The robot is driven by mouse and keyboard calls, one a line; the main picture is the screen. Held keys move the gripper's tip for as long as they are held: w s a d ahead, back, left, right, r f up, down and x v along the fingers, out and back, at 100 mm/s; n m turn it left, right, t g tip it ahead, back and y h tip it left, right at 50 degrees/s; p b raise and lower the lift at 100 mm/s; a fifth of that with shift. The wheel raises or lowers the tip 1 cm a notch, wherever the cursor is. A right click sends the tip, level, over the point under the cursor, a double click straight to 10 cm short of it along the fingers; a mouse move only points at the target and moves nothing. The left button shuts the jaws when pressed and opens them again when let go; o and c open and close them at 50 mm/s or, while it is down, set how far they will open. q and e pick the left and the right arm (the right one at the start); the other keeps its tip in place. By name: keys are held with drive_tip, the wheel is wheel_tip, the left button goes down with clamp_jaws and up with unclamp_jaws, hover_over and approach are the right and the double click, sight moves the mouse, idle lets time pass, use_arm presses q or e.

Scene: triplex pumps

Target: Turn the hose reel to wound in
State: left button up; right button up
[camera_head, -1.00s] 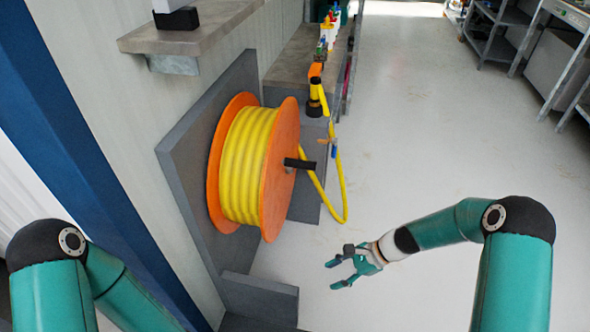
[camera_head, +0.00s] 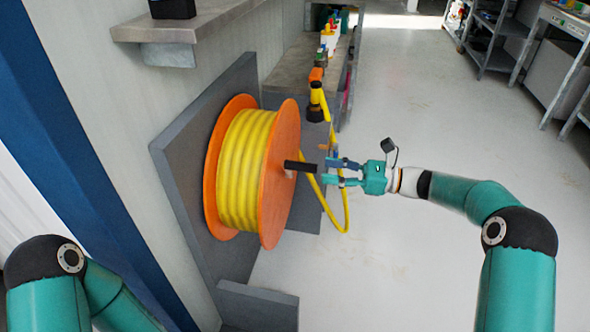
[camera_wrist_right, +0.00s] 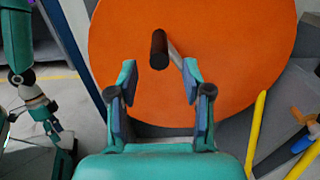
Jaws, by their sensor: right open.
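The hose reel has an orange front disc (camera_head: 279,175) and yellow hose (camera_head: 243,165) wound on its drum. Its black handle (camera_head: 300,166) sticks out from the disc. My right gripper (camera_head: 333,172) is open and empty, with its fingertips just short of the handle's outer end in the head view. In the right wrist view, the handle (camera_wrist_right: 159,48) lies beyond and between the spread fingers (camera_wrist_right: 158,75), apart from them. A pale crank or spindle piece shows behind the handle. My left gripper (camera_wrist_right: 50,125) shows small at the left of the right wrist view; its jaws are unclear.
The reel stands against a grey backing panel (camera_head: 185,180), with a low grey block (camera_head: 258,305) on the floor. A loose yellow hose (camera_head: 344,208) hangs behind my right gripper. A shelf (camera_head: 185,28) juts from the wall above.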

sight(296, 166)
drive_tip(key=b+x, duration=0.2)
drive_tip(key=x, duration=0.6)
drive_tip(key=shift+f, duration=0.2)
drive_tip(key=shift+w+a+r, duration=0.1)
drive_tip(key=shift+w+a, duration=0.1)
drive_tip(key=shift+a, duration=0.3)
clamp_jaws()
